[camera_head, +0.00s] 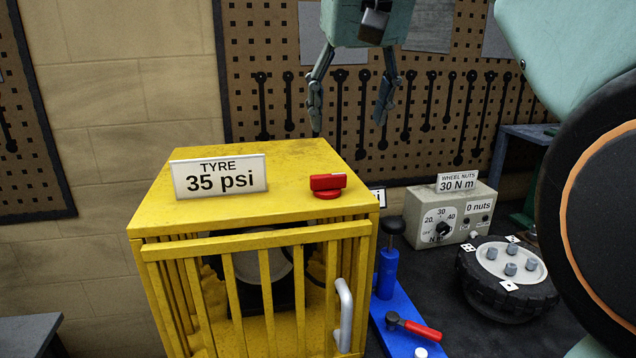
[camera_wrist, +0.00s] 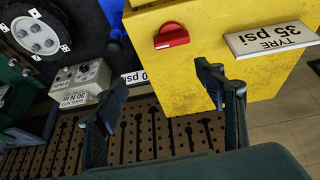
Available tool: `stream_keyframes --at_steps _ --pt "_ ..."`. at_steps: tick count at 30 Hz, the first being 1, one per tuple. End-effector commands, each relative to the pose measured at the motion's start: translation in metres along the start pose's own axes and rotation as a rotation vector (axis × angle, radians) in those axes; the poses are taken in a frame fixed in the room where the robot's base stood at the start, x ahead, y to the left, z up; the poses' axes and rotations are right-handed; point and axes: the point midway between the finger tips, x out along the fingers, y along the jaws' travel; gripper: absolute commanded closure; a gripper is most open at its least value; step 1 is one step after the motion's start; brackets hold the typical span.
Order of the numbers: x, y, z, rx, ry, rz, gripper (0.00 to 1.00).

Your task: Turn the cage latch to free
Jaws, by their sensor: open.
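The cage latch is a red knob (camera_head: 328,184) on the yellow top of the cage (camera_head: 250,205), near its right side. It also shows in the wrist view (camera_wrist: 171,36), upper middle. Its handle bar lies roughly crosswise in the head view. My gripper (camera_head: 349,118) is open and empty, above and behind the latch, fingers pointing down. In the wrist view, my fingertips (camera_wrist: 160,95) are spread wide with the latch beyond them, apart from it. The barred cage door (camera_head: 265,300) with a grey handle (camera_head: 344,315) looks shut. A dark round shape behind the bars is partly hidden.
A "TYRE 35 psi" sign (camera_head: 220,177) stands on the cage top, left of the latch. Right of the cage are a blue tool (camera_head: 400,320) with a red handle, a torque box (camera_head: 447,215) and a wheel (camera_head: 507,277) with several nuts. A pegboard wall (camera_head: 280,40) stands behind.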

Motion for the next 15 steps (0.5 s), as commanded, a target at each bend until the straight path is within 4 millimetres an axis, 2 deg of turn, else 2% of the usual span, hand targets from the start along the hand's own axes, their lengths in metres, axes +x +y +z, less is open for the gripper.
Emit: stream_keyframes --at_steps 8,15 --pt "0.01 -0.013 0.011 0.025 -0.042 -0.036 0.36" --pt "0.05 -0.015 0.014 0.025 -0.044 -0.035 0.36"
